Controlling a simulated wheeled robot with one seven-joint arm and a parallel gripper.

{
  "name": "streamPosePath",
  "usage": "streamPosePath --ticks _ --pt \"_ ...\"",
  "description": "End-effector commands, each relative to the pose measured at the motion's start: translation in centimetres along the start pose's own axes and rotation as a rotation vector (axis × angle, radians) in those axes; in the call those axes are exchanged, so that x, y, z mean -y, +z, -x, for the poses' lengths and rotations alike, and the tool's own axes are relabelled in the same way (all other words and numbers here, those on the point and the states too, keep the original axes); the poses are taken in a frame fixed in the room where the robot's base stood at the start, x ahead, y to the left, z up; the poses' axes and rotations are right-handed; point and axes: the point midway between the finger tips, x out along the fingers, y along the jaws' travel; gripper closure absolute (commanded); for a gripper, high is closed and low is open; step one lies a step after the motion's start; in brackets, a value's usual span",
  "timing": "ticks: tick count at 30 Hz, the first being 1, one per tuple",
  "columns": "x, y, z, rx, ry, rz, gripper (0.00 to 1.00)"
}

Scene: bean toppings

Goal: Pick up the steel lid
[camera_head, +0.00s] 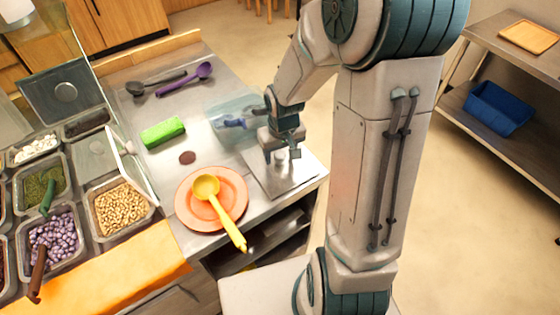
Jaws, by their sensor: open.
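The steel lid (268,183) is a flat, shiny square plate. It lies on the right edge of the steel counter, right of the pink plate. Its knob seems to stand near its middle, partly hidden by my gripper. My gripper (284,155) points down right over the lid, with its fingers open around or just above the knob. I cannot tell whether the fingers touch it.
A pink plate (183,209) holds a yellow ladle (206,188). A clear bin (216,111) stands behind my gripper. A green block (162,133), a purple ladle (186,79) and a black ladle (150,86) lie farther back. Topping pans (88,212) fill the left.

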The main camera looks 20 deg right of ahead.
Motion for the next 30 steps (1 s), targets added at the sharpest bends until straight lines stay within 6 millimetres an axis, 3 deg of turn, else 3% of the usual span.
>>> streamPosePath --ticks 4,12,17,18,30 --pt "0.07 0.04 -1.16 0.001 -0.001 0.0 0.45" --pt "0.05 0.01 -1.25 -0.001 0.0 0.0 0.48" --pt "0.05 0.01 -1.24 -0.001 0.0 0.0 0.93" --pt "0.04 0.01 -1.24 -0.001 0.0 0.0 0.97" --pt "0.01 -0.1 -0.72 -0.002 0.0 -0.001 0.97"
